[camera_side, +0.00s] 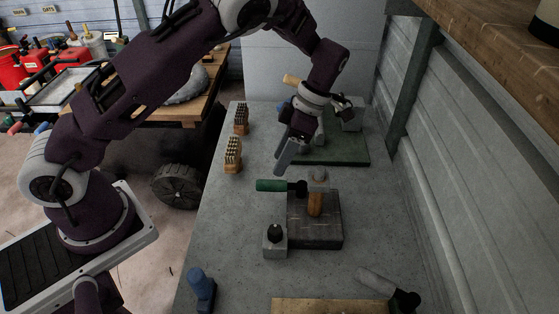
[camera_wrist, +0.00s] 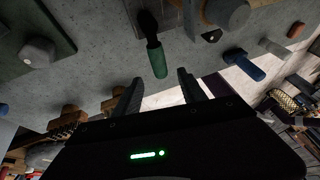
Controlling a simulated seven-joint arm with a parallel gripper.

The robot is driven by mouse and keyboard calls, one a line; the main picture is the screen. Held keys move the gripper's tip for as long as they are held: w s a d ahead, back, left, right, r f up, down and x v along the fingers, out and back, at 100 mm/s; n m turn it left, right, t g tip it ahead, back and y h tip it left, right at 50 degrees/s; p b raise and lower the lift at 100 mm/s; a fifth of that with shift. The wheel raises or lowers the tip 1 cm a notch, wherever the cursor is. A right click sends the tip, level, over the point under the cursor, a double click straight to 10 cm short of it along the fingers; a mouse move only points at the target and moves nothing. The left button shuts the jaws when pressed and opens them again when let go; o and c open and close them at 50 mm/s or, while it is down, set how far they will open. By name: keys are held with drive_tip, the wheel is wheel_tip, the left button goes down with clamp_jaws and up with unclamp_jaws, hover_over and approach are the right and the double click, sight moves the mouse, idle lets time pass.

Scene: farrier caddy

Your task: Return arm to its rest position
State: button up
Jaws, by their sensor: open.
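My gripper (camera_side: 287,156) hangs above the grey bench in the side view, behind and above a green-handled tool (camera_side: 270,185). In the wrist view my gripper (camera_wrist: 159,76) has its two dark fingers spread apart, with nothing held between them. The tool's green handle (camera_wrist: 157,62) shows there just beyond the fingertips, apart from them as far as I can tell. The tool's dark head rests at the edge of a dark square block (camera_side: 322,238). My arm reaches over from the left, bent down at the wrist.
The grey bench (camera_side: 220,215) has bare room at left. Two brushes (camera_side: 233,155) (camera_side: 241,118) stand there. A grey block with a black knob (camera_side: 275,242) sits nearby. A green mat (camera_side: 350,157) lies behind. A blue-handled item (camera_side: 201,285) is in front; a corrugated wall (camera_side: 480,170) bounds the right.

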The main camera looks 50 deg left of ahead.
drive_tip(key=s+r+m+t+h, duration=0.1)
drive_tip(key=s+r+m+t, duration=0.1)
drive_tip(key=s+r+m, duration=0.5)
drive_tip(key=r+m+t+h, duration=0.2)
drive_tip(key=r+m, duration=0.2)
drive_tip(key=r, duration=0.6)
drive_tip(key=s+a+r+m+t, duration=0.1)
drive_tip(key=s+r+m+t, duration=0.1)
drive_tip(key=s+m, duration=0.6)
drive_tip(key=s+a+r+m+t+y, duration=0.1)
drive_tip(key=s+r+m+t, duration=0.1)
drive_tip(key=s+m+t, duration=0.2)
drive_tip(key=s+m, duration=0.3)
drive_tip(key=shift+s+r+m, duration=0.15)
drive_tip(key=shift+s+m, duration=0.2)
drive_tip(key=shift+m, duration=0.05)
